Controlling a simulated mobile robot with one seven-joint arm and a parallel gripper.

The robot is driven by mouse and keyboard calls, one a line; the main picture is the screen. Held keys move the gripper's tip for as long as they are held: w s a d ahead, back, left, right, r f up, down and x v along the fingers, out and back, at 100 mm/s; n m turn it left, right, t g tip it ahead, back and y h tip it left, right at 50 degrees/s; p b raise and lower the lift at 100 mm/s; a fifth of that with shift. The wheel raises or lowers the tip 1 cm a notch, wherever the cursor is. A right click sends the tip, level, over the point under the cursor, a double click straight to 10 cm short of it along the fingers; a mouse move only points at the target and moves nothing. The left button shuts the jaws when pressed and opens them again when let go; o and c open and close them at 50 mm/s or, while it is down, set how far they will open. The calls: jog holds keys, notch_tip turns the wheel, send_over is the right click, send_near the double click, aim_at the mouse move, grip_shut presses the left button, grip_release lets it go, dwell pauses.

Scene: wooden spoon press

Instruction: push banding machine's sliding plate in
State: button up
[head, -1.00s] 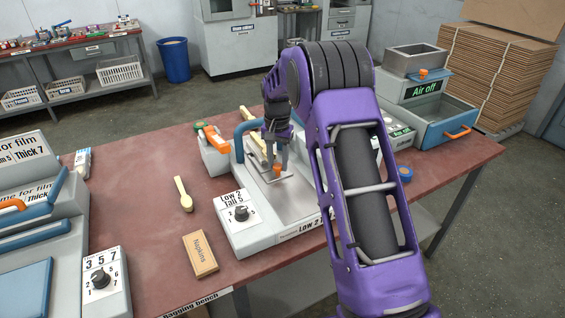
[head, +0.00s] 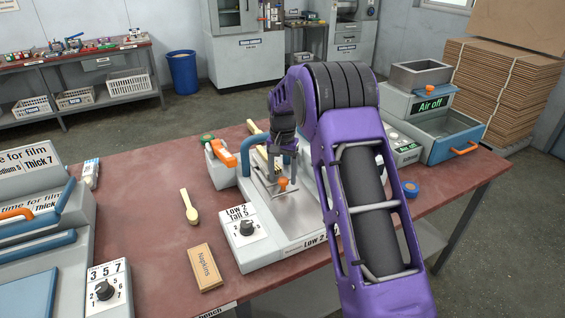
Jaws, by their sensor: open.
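The banding machine (head: 284,239) stands on the bench in the middle of the head view. It is a grey unit with a dial marked "Low 2, Tall 5" and a blue handle. I cannot tell whether the fingers touch the knob. My purple arm hides the machine's right side.
A film sealer (head: 35,240) stands at the far left. An "Air off" unit (head: 430,108) with a blue drawer stands at the right back.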

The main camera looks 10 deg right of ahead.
notch_tip(320, 180, up, 17)
jog(key=p, duration=0.2)
jog(key=shift+r, duration=0.15)
